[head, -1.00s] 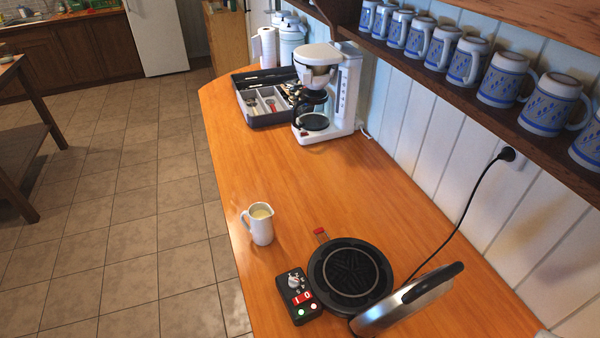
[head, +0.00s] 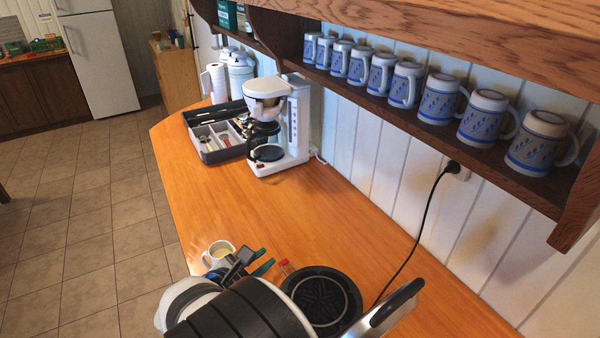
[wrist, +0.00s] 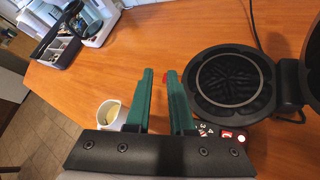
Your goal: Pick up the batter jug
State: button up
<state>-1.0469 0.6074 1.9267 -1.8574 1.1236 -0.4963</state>
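The batter jug (head: 217,252) is a small white jug with pale yellow batter inside. It stands upright near the counter's left edge, partly hidden by my arm in the head view. In the wrist view the jug (wrist: 106,113) is left of my fingers, its lower part hidden behind my gripper body. My gripper (wrist: 160,75) has two green fingers, parted with a clear gap and nothing between them. In the head view my gripper (head: 262,261) is close to the right of the jug, and I see no contact.
The open waffle iron (head: 322,299) is right of my gripper, its lid (head: 398,303) raised. Its control box (wrist: 225,133) is partly hidden by my gripper. A coffee maker (head: 290,118) and utensil tray (head: 222,150) stand farther back. The counter between is clear. A mug shelf (head: 400,110) overhangs the right.

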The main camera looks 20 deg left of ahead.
aim_at(202, 259)
jog(key=s+a+f+n+t+y, duration=0.1)
jog(key=s+a+f+n+y, duration=0.3)
jog(key=a, duration=0.3)
jog(key=s+a+f+n+y, duration=0.2)
jog(key=s+a+n, duration=0.2)
jog(key=s+a, duration=0.3)
jog(key=x, duration=1.5)
jog(key=shift+w+a, duration=0.2)
jog(key=shift+w, duration=0.1)
grip_shut()
jog(key=shift+r, duration=0.1)
